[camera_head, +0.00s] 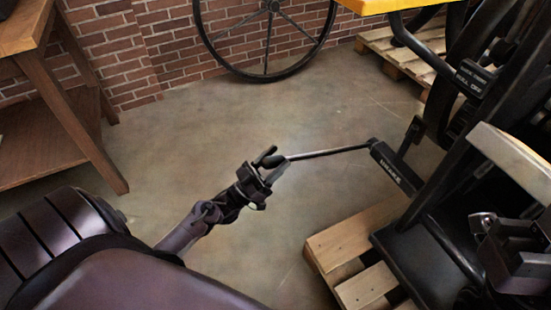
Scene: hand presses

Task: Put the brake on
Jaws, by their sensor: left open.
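My left gripper (272,163) reaches out over the floor from the lower left, dark and small in the picture. It is open at the near end of a thin dark rod (330,153). Whether its fingers touch the rod is too small to tell. The rod runs right to a black block (396,170) with white lettering on the machine; the lettering is too small to read surely. A black pedal-like plate (474,78) with white lettering, seemingly with on and off words, is higher on the machine.
The black machine (425,235) fills the right side, with a wooden pallet (345,245) beside its base. Another pallet (400,50) lies at the back right. A wooden table (75,120) stands at left and a spoked wheel (267,78) against the brick wall. The middle floor is clear.

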